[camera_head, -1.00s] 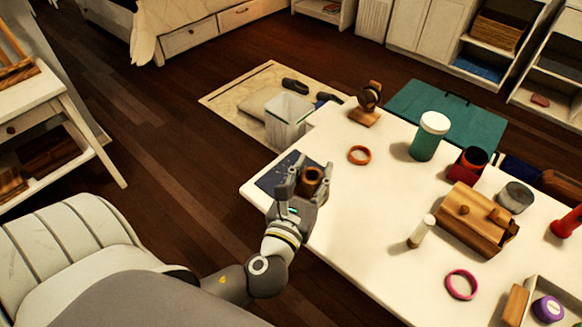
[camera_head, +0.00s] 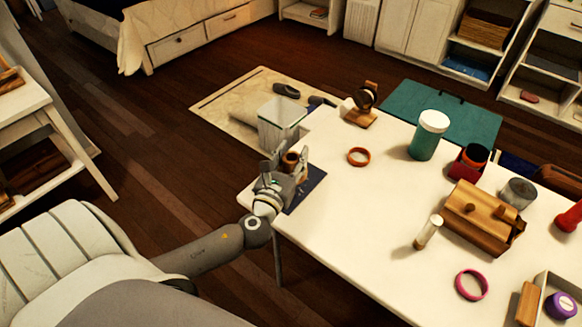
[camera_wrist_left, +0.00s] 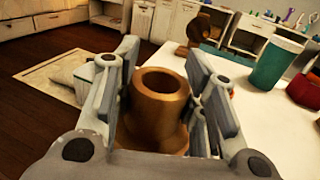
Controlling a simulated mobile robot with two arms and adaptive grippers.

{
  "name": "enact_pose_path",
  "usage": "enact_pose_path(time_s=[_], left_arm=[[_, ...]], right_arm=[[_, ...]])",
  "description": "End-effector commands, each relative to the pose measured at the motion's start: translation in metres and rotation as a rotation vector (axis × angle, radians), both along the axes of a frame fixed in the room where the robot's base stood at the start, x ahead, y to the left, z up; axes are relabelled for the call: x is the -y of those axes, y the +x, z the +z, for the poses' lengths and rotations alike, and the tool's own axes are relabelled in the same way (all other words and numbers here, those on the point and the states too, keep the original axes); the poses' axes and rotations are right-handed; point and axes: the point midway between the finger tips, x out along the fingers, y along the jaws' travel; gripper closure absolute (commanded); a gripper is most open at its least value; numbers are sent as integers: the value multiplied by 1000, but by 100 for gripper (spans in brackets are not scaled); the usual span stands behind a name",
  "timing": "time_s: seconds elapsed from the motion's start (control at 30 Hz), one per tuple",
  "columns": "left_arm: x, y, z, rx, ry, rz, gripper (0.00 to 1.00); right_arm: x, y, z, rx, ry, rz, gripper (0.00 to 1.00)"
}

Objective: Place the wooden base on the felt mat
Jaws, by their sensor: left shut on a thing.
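The wooden base (camera_head: 291,159) is a brown, round piece with a hole in its top. My left gripper (camera_head: 284,166) is shut on it and holds it upright near the table's left corner. In the left wrist view the wooden base (camera_wrist_left: 161,98) stands between the two fingers, with its wider lower part partly hidden. The felt mat (camera_head: 310,186) is a dark flat sheet on the white table, partly covered by my gripper. I cannot tell whether the base touches the mat. My right gripper is not in view.
On the white table (camera_head: 370,213) are an orange ring (camera_head: 359,157), a wooden stand (camera_head: 362,108), a teal jar (camera_head: 429,135), a small vial (camera_head: 428,232), a wooden box (camera_head: 482,215) and a pink ring (camera_head: 471,285). A bin (camera_head: 279,125) stands beyond the left edge. The table's middle is clear.

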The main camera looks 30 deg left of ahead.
Motion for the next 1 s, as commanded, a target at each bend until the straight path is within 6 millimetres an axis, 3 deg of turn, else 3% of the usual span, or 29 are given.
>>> enact_pose_path(time_s=[0.17, 0.33, 0.77, 0.8, 0.97, 1.0], left_arm=[[-8, 8, -13, 1, 2, 2, 86], [-8, 8, -39, -1, 2, 1, 86], [-8, 7, -46, 1, 1, 1, 86], [-8, 7, -47, 0, 1, 1, 60], [-8, 7, -46, 0, 1, 1, 40], [-8, 7, -46, 0, 1, 1, 40]], right_arm=[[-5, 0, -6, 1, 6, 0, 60], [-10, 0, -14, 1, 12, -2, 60], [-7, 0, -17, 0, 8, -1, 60], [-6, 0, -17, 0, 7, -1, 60], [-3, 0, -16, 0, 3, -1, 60], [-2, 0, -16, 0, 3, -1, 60]])
